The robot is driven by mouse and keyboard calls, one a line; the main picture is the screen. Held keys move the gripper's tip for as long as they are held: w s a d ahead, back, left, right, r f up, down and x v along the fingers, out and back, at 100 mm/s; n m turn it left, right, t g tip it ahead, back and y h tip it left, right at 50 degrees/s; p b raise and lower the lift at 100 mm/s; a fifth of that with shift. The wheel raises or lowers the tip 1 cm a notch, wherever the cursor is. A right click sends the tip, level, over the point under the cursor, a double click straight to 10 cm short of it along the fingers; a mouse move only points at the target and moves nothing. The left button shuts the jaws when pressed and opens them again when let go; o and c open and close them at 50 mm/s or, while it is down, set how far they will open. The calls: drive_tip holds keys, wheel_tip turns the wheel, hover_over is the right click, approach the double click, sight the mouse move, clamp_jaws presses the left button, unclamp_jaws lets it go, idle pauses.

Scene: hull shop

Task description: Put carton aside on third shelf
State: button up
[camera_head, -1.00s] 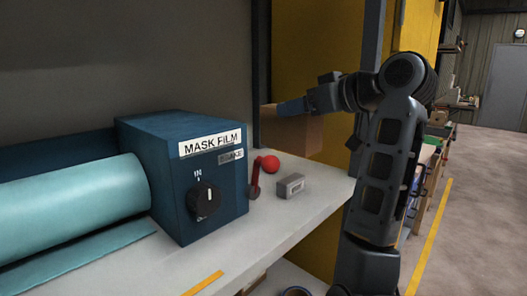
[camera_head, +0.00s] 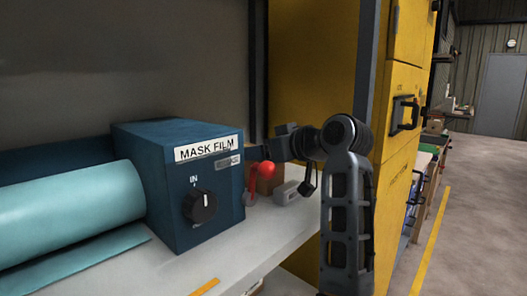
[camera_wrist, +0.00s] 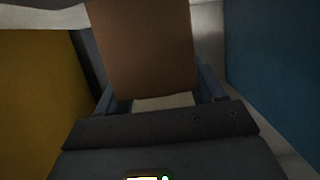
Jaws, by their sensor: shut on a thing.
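The brown carton (camera_head: 266,182) shows low at the back of the grey shelf (camera_head: 285,240), beyond the blue MASK FILM box. A red knob and my gripper hide part of it. In the wrist view the carton (camera_wrist: 145,50) stands between my fingers. My gripper (camera_wrist: 157,92) is shut on it. Whether the carton's underside touches the shelf I cannot tell.
The blue MASK FILM box (camera_head: 190,185) with a black dial and a teal roll (camera_head: 70,205) fill the shelf's left. A red-knobbed lever (camera_head: 262,170) and a small grey block (camera_head: 288,192) stand near the carton. A yellow cabinet (camera_head: 400,130) bounds the right.

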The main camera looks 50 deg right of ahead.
drive_tip(key=o, duration=1.3)
drive_tip(key=shift+c, duration=0.2)
drive_tip(key=v, duration=1.2)
drive_tip(key=shift+p, duration=0.35)
